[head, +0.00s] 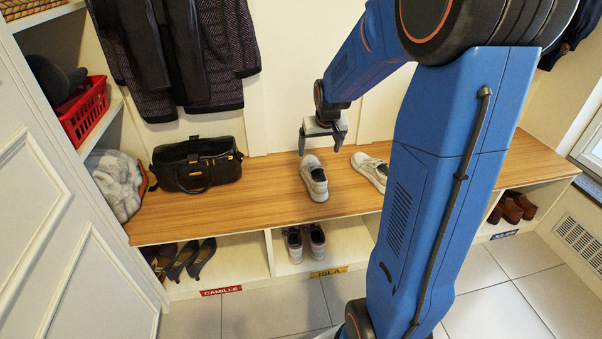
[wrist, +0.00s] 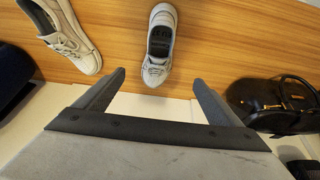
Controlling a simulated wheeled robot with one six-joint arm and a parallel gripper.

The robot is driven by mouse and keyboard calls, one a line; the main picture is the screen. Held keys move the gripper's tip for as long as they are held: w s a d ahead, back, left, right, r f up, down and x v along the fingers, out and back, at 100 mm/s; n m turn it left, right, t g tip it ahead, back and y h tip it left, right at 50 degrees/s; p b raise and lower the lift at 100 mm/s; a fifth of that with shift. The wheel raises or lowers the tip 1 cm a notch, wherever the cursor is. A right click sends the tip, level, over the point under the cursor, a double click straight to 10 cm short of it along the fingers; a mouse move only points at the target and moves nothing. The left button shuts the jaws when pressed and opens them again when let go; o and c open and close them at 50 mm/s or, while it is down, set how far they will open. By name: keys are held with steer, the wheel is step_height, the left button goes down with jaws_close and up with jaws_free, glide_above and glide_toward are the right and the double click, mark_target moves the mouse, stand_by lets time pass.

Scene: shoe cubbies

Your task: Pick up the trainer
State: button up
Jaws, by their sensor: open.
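A pale grey-white trainer (head: 314,180) stands upright on the wooden bench top, below and in front of my gripper (head: 320,147). In the wrist view the trainer (wrist: 158,48) lies just beyond the gap between my fingertips (wrist: 158,78). My gripper is open and empty, and the fingers appear apart from the shoe. A second, cream shoe (head: 369,170) is on the bench to its right, partly hidden by my arm. That cream shoe shows at left in the wrist view (wrist: 66,38).
A black bag (head: 196,166) sits on the bench (head: 262,200) at left, beside a grey fuzzy item (head: 113,184). Coats hang above it. Bench between bag and trainer is clear.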

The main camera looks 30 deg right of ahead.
mark_target(313, 165)
steer(key=x, duration=0.6)
steer(key=w+x, duration=0.1)
steer(key=x, duration=0.6)
steer(key=shift+w, duration=0.2)
steer(key=shift+d+x, duration=0.2)
steer(key=shift+x, duration=1.2)
steer(key=shift+d+x, duration=0.2)
steer(key=shift+x, duration=1.15)
steer(key=shift+r, duration=0.1)
steer(key=shift+c, duration=0.3)
steer(key=c, duration=1.4)
steer(key=shift+r, duration=0.15)
